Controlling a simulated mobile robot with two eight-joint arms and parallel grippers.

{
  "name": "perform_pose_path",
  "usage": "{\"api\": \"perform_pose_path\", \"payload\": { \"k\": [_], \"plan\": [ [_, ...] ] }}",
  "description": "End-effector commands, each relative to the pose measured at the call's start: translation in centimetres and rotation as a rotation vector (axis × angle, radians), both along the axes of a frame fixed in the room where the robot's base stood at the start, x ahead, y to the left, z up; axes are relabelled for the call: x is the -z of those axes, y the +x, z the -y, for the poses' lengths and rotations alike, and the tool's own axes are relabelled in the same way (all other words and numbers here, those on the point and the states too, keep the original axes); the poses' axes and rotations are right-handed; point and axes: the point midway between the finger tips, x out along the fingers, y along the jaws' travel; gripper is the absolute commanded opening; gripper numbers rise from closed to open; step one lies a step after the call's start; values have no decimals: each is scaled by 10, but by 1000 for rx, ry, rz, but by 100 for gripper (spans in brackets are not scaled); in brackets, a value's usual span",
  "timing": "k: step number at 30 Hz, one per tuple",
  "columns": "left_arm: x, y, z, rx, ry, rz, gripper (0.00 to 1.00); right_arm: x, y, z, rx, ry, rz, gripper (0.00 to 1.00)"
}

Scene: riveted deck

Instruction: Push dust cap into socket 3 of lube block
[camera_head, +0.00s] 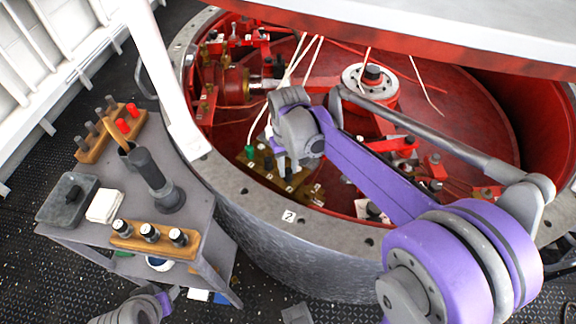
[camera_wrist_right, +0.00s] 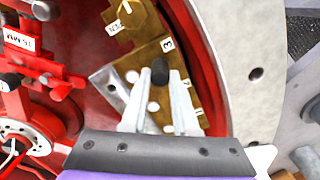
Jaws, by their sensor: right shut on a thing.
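The brass lube block (camera_head: 262,158) lies inside the red drum, with a green cap (camera_head: 250,152) on its left part. It also shows in the right wrist view (camera_wrist_right: 150,58), with a label "3" beside the held cap. My right gripper (camera_head: 288,168) reaches down at the block. In the right wrist view its fingers (camera_wrist_right: 160,88) are shut on a black dust cap (camera_wrist_right: 160,70). The cap is over or at the block near label 3; I cannot tell whether it has entered the socket. My left gripper (camera_head: 162,300) is low at the left, its jaws unclear.
The drum's grey rim (camera_head: 240,190) curves close to my right gripper. Thin white cables (camera_head: 303,60) hang over the drum's inside. A grey cart (camera_head: 200,215) at the left carries a wooden rack (camera_head: 152,243) with several dark pieces, a flashlight-like tool (camera_head: 155,178) and a white cloth (camera_head: 104,206).

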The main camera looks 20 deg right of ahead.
Motion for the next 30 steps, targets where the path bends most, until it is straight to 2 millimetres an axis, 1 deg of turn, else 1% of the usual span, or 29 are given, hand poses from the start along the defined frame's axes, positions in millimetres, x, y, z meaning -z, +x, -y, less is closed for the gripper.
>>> {"api": "perform_pose_path", "payload": {
  "k": [5, 18, 19, 23, 24, 25, 30],
  "plan": [
    [2, 0, 0, 0, 0, -1, 50, 3, 0, 0, 0, 0, 0, 0],
    [3, 0, 0, 0, 0, -1, 50, 4, 0, 0, 0, 0, 0, 0],
    [3, 0, 0, 0, 0, -1, 50, 5, 0, 0, 0, 0, 0, 30],
    [3, 0, 0, 0, 0, -1, 50, 4, 0, 0, 0, 0, 0, 53],
    [3, 0, 0, 0, 0, -1, 50, 4, 0, 0, 0, 0, 0, 60],
    [3, 0, 0, 0, 0, -1, 50, 4, 0, 0, 0, 0, 0, 63],
    [3, 0, 0, 0, 0, -1, 50, 4, 0, 0, 0, 0, 0, 63]
  ]
}}
